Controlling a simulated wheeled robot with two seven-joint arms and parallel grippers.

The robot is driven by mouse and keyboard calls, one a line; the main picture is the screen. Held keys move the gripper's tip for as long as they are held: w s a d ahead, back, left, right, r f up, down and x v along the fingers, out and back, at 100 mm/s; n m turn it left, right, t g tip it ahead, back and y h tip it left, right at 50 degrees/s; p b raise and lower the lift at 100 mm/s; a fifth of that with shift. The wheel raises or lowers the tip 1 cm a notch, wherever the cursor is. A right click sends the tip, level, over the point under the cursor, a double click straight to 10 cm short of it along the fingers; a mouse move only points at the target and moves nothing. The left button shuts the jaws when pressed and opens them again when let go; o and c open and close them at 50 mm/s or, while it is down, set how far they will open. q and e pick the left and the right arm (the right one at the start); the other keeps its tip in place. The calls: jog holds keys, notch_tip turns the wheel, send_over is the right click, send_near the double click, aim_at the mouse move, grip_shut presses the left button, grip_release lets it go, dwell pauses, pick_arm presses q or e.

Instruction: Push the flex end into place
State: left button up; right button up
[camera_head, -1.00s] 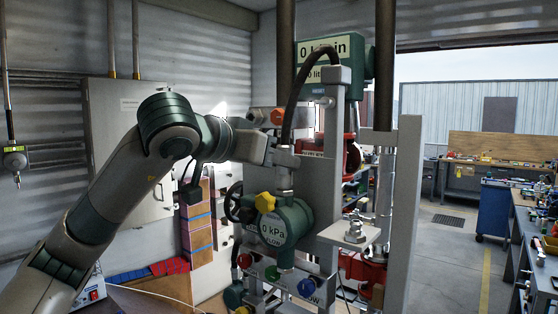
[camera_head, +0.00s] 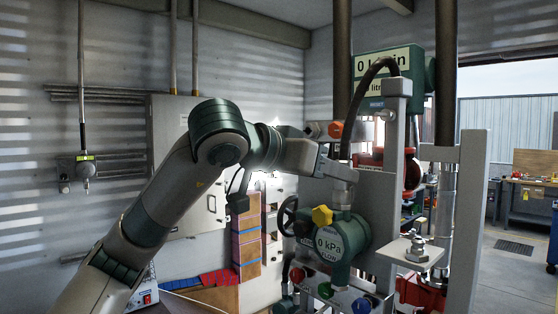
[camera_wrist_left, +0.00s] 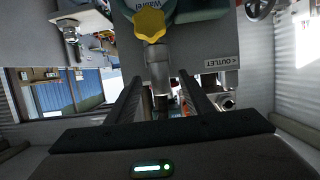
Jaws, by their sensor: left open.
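The black flex hose (camera_head: 357,98) arcs from the top of the grey post down toward the green 0 kPa gauge (camera_head: 336,243). Its lower end is close to a grey metal fitting (camera_head: 342,197) standing on the gauge. The fitting (camera_wrist_left: 158,68) also shows in the left wrist view, below a yellow knob (camera_wrist_left: 150,25). My left gripper (camera_head: 343,173) is at the hose's lower end, just above the gauge. In the wrist view its open fingers (camera_wrist_left: 161,98) lie on both sides of the fitting line. Whether the hose end is fully seated cannot be told. My right gripper is not in view.
A black handwheel (camera_head: 288,215) is left of the gauge. Coloured knobs (camera_head: 325,290) sit below it. A metal bracket with a fitting (camera_head: 417,250) and a tall grey post (camera_head: 470,220) stand to the right. A grey cabinet (camera_head: 175,150) is on the wall behind my arm.

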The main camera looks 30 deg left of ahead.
pick_arm(q)
jog(key=b+v, duration=0.4)
jog(key=v, duration=1.1)
jog(key=shift+b, duration=0.4)
